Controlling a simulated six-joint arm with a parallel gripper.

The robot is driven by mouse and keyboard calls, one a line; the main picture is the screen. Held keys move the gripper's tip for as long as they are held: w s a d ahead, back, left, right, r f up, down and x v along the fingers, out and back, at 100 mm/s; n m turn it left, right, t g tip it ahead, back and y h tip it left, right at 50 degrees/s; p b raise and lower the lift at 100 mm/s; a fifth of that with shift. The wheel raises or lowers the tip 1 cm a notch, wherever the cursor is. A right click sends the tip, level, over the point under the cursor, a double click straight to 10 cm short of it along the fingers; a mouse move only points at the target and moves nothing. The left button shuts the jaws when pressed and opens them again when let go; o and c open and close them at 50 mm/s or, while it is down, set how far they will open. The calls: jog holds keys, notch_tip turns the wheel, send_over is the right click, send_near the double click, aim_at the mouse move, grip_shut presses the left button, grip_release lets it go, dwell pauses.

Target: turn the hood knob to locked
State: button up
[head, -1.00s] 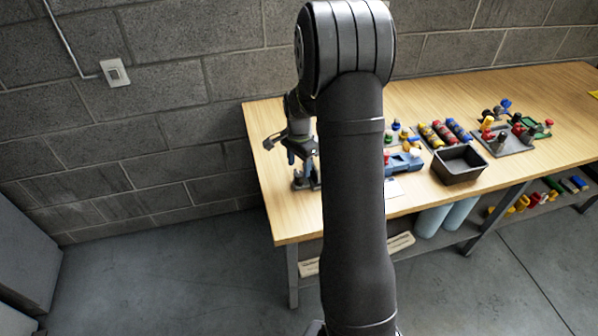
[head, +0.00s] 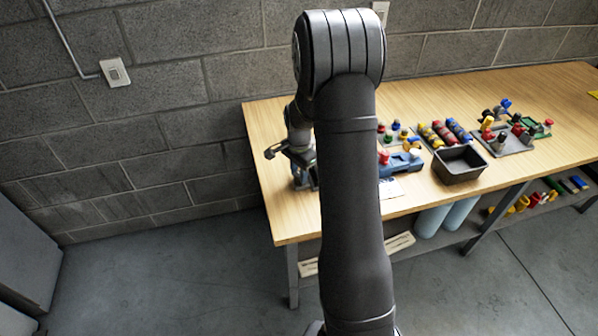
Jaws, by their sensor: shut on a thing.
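My gripper (head: 302,167) is at the left end of the workbench, low over a small dark fixture (head: 303,184). Its jaws are shut on what appears to be the hood knob on top of this fixture. The knob itself is covered by the fingers and too small to make out, so its turn position cannot be read. My arm hides the bench just right of the fixture.
Right of my arm are a blue fixture (head: 398,167) with red and yellow parts, a black bin (head: 459,165), a row of coloured cylinders (head: 445,132) and a grey board (head: 510,142) with parts. The wooden bench (head: 262,125) is bare at its left edge. A block wall stands behind.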

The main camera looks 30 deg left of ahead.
aim_at(299, 174)
jog(key=m, duration=0.5)
jog(key=shift+m, duration=0.3)
jog(key=m, duration=0.6)
jog(key=shift+m, duration=0.3)
dwell(0.4)
jog(key=o, duration=1)
jog(key=shift+c, duration=0.2)
jog(key=shift+r, duration=0.15)
notch_tip(299, 174, up, 17)
jog(key=shift+r, duration=0.1)
